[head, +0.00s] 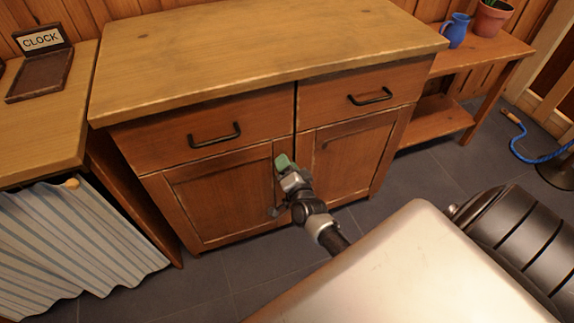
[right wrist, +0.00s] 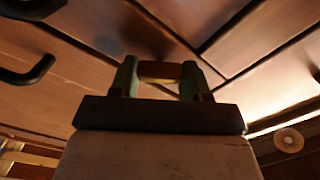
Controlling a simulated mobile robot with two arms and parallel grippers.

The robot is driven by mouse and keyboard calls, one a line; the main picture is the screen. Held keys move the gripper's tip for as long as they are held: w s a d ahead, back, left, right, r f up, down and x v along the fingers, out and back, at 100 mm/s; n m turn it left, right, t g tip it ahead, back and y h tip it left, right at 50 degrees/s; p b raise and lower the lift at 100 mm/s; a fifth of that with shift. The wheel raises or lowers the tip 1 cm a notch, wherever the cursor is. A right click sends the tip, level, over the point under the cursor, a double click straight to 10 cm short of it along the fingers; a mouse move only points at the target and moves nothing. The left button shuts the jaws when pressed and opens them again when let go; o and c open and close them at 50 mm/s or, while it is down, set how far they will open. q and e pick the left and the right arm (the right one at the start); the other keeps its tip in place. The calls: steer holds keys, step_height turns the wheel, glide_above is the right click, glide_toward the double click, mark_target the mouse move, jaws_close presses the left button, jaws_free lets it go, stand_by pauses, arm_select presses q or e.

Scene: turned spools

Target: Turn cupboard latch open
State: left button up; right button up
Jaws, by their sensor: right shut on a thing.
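The wooden cupboard (head: 225,195) has two doors below two drawers. My right gripper (head: 284,163) is at the upper part of the doors, close to the seam between them. In the right wrist view its two green fingers are shut on a small wooden latch (right wrist: 160,71), whose rounded end shows between them. The gripper hides the latch in the head view, and how far the latch is turned cannot be told. Both doors look closed. My left gripper is not in view.
Black drawer handles (head: 214,135) stick out above the doors. A low bench with a blue jug (head: 455,30) and potted plant (head: 491,18) stands at right.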

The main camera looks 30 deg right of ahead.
steer(key=m+b, duration=0.1)
steer(key=m, duration=0.4)
steer(key=shift+f+m, duration=0.15)
steer(key=shift+m, duration=0.25)
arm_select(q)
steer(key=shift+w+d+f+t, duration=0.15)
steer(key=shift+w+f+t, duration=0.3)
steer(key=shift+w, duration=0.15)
arm_select(e)
steer(key=shift+m, duration=0.4)
steer(key=o, duration=0.9)
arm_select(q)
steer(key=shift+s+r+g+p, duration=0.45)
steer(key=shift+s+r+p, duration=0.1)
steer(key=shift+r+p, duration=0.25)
arm_select(e)
steer(key=v, duration=1.1)
steer(key=shift+d, duration=0.15)
steer(key=shift+w, duration=0.1)
